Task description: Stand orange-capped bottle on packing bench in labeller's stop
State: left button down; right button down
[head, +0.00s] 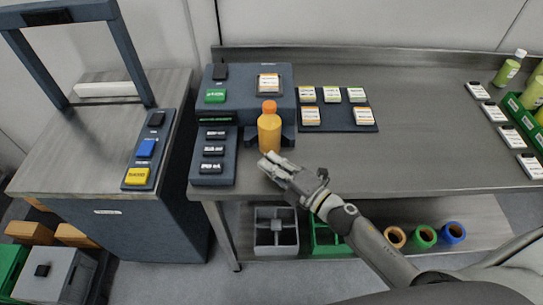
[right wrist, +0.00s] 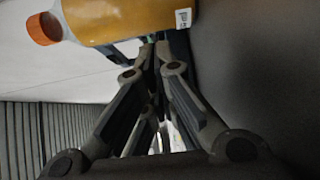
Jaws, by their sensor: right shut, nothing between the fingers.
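The orange-capped bottle (head: 269,132) stands upright at the front of the dark blue labeller (head: 237,103), with dark stop pieces (head: 288,133) beside its base. Whether it touches them is hard to tell. My right gripper (head: 268,163) is shut and empty, low over the bench just in front of the bottle. In the right wrist view the bottle (right wrist: 130,20) lies across the top, beyond the closed fingers (right wrist: 158,50); its orange cap is at the left. My left gripper is not in view.
The packing bench (head: 420,150) has clear room right of the bottle. Label cards lie on a dark tray (head: 338,123) beside the labeller. A button panel (head: 213,155) sits left of the bottle. A green crate (head: 520,120) with bottles stands at the far right.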

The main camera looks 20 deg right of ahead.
jog(key=shift+w+d, duration=0.15)
jog(key=shift+w, duration=0.35)
jog(key=shift+w+d, duration=0.25)
jog(key=shift+w, duration=0.65)
jog(key=shift+s+d, duration=0.1)
jog(key=shift+s, duration=0.1)
jog(key=v, duration=1.1)
jog(key=shift+s+d, duration=0.15)
jog(key=shift+s, duration=0.15)
